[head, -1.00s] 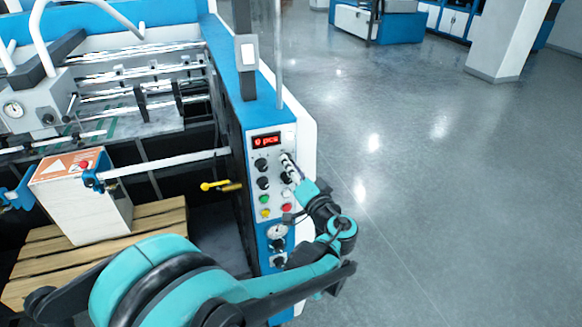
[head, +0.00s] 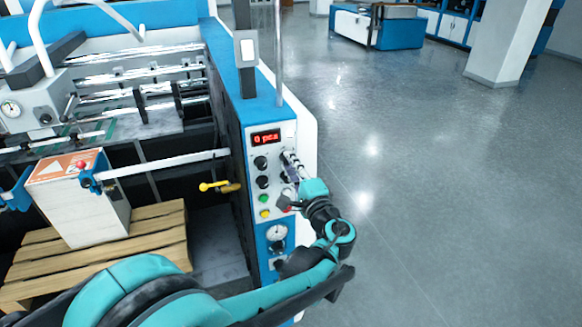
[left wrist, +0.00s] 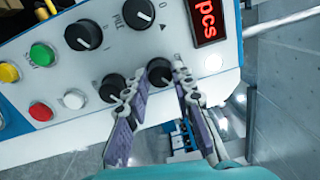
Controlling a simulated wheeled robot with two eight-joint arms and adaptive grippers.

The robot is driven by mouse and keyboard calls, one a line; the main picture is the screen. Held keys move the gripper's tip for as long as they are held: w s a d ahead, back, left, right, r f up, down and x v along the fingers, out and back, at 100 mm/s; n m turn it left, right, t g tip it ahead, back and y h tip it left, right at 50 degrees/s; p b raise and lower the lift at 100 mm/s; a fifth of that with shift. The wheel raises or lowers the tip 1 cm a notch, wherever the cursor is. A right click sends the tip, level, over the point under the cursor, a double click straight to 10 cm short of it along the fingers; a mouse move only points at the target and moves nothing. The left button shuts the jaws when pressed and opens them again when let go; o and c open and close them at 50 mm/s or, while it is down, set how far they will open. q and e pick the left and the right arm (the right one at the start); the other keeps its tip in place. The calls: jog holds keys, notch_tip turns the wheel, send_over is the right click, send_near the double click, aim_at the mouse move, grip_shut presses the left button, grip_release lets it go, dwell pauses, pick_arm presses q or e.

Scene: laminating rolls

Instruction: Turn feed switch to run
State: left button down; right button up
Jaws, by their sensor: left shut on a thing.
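The control panel (head: 284,137) stands at the end of the blue and white machine, with a red display (head: 266,138) at its top. My left gripper (left wrist: 158,78) is at the panel's upper right-hand knob, also seen in the head view (head: 287,157). Its two fingers are shut on this black knob (left wrist: 160,72), one on each side. A second black knob (left wrist: 112,88) lies close beside the left finger. The knob marked PILE (left wrist: 138,13) and another black knob (left wrist: 83,35) are clear of the fingers. No FEED label is readable. My right gripper is out of view.
Green (left wrist: 41,54), yellow (left wrist: 8,72), red (left wrist: 40,111) and white (left wrist: 74,99) buttons sit lower on the panel. A yellow-handled lever (head: 215,186) sticks out left of the panel. A white stack (head: 90,205) stands on a wooden pallet (head: 165,225). The floor at the right is open.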

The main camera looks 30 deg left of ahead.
pick_arm(q)
jog(key=shift+m, duration=0.8)
jog(key=c, duration=1.3)
grip_release()
jog(key=shift+o, duration=0.2)
jog(key=v, duration=1.2)
jog(key=shift+a+f, duration=0.1)
